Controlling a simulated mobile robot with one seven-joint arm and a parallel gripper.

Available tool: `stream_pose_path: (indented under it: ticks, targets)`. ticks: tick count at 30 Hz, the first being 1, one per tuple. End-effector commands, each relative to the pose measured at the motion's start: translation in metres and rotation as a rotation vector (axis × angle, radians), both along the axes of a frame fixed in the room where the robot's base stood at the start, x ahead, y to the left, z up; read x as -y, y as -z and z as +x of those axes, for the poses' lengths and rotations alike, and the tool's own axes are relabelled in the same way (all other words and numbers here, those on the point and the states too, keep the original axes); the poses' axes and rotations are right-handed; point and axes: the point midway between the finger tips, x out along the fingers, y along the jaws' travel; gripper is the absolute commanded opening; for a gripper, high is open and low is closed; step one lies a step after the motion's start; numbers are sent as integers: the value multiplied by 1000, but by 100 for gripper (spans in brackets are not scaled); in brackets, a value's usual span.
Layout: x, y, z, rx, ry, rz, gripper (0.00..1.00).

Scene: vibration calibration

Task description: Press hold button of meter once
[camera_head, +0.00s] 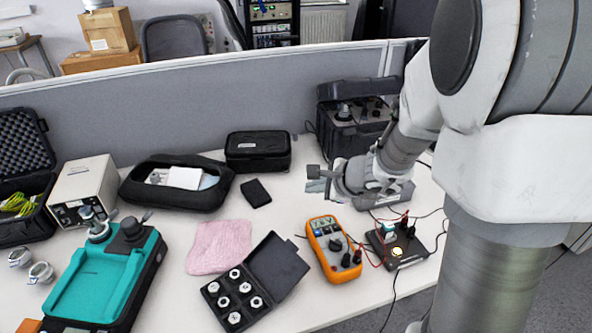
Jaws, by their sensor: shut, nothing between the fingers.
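The orange multimeter (334,249) lies on the white table right of centre, its display at the far end, its dial in the middle and dark plugs at its near right end. The hold button is too small to make out. My gripper (316,179) is shut and empty, above the table just beyond the meter's display end and apart from it. My wrist and forearm come in from the right.
A black box with leads (398,246) stands right of the meter, with cables around it. An open black case of weights (236,302) and a pink cloth (219,246) lie to the left. A black device (354,122) stands behind my wrist, near the grey partition (200,92).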

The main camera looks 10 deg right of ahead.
Motion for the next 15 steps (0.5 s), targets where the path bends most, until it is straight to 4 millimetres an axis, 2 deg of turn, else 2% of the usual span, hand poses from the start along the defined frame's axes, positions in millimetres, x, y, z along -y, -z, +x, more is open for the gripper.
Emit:
stream_pose_path:
  ticks: [1,6,10,15]
  targets:
    - [7,23,5,-23,52,18,0]
    - [25,55,15,-65,181,55,0]
    - [31,64,17,-77,221,68,0]
    - [32,64,18,-78,227,69,0]
